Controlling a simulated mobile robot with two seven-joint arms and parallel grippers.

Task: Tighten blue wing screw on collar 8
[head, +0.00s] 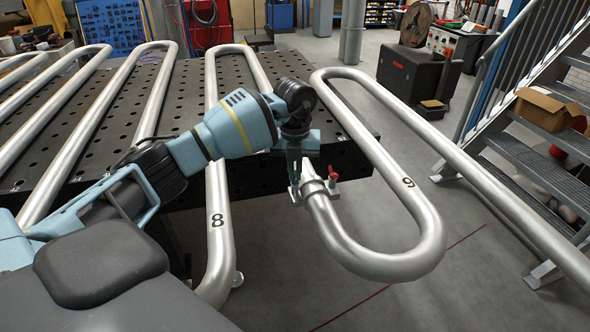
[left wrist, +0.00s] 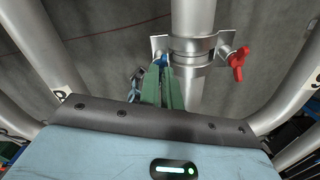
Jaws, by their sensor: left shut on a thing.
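A metal collar (head: 313,188) sits around the silver pipe near the end of the bend marked 9 (head: 408,183). The collar also shows in the left wrist view (left wrist: 192,47). A red wing screw (head: 333,174) is on its right side and shows in the left wrist view (left wrist: 238,63). A blue wing screw (left wrist: 163,60) is on the other side, mostly hidden by my fingertips. My left gripper (head: 294,186) is at the collar's left side, its green fingers (left wrist: 163,82) shut on the blue wing screw. My right gripper is out of view.
A pipe bend marked 8 (head: 217,221) hangs over the table edge, left of the collar. The black perforated table (head: 189,107) carries several more coils. Metal stairs (head: 540,150) stand at the right. Open floor lies below the bends.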

